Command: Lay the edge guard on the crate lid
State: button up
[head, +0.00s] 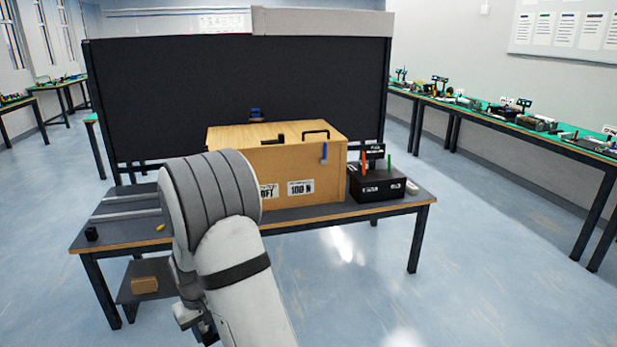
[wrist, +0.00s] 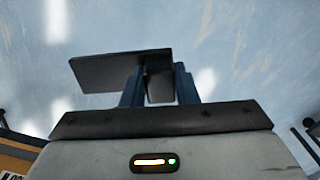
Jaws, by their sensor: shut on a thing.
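The wooden crate stands on the table, and its flat crate lid (head: 235,136) faces up. A black handle and a small dark piece show along the lid's front edge. In the wrist view my gripper (wrist: 160,85) is shut on a dark, flat, angled piece, which looks like the edge guard (wrist: 105,70). The piece sticks out to the left of the fingers, with blue floor behind it. It is away from the lid.
A black box (head: 377,186) with orange and green posts stands right of the crate on the table (head: 400,203). A dark panel (head: 230,90) rises behind. A small black cube (head: 91,233) sits at the table's left end. A cardboard box (head: 145,285) lies on the lower shelf.

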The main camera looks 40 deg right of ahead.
aim_at(264, 125)
jog(key=z, duration=0.8)
jog(key=i, duration=0.35)
jog(key=z, duration=0.7)
